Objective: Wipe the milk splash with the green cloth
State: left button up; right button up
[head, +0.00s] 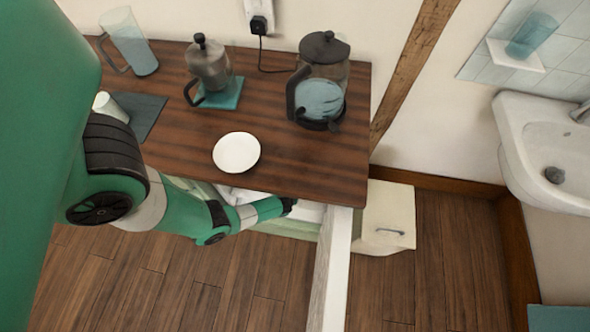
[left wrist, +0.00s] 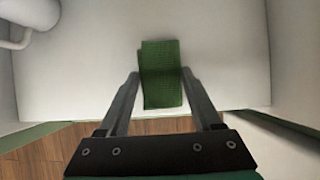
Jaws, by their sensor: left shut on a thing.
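The green cloth (left wrist: 161,62) is in the left wrist view, a small folded rectangle between the two fingers of my left gripper (left wrist: 160,80). The gripper is shut on it. The cloth is over a pale, flat surface (left wrist: 90,75); I cannot tell whether it touches it. In the head view my left arm reaches to the front edge of the wooden tabletop, and its gripper and the cloth are hidden there. I cannot make out the milk splash in either view. My right gripper is not in view.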

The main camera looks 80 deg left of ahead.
pick_arm(q)
jog(key=shift+w+d+f, duration=0.1)
jog(key=shift+w, duration=0.3)
jog(key=shift+w+d+b, duration=0.15)
jog(key=shift+w+b, duration=0.15)
jog(key=shift+w, duration=0.3)
jog(key=shift+w+d+b, duration=0.15)
jog(key=shift+w+b, duration=0.1)
jog(key=shift+w, duration=0.3)
jog(key=shift+w+f, duration=0.1)
jog(key=shift+w, duration=0.05)
jog(key=shift+w+d, duration=0.15)
jog(key=shift+w, duration=0.15)
jog(key=shift+w+d+b, duration=0.25)
jog(key=shift+w, duration=0.4)
jog(key=shift+w+d+b, duration=0.25)
jog(key=shift+w, duration=0.4)
jog(key=shift+w+d+b, duration=0.25)
jog(key=shift+w+b, duration=0.05)
jog(key=shift+w, duration=0.4)
jog(key=shift+w+d+b, duration=0.2)
jog(key=shift+w+b, duration=0.1)
jog(key=shift+w, duration=0.35)
jog(key=shift+w+d+r, duration=0.1)
jog(key=shift+w+r, duration=0.15)
jog(key=shift+w, duration=0.1)
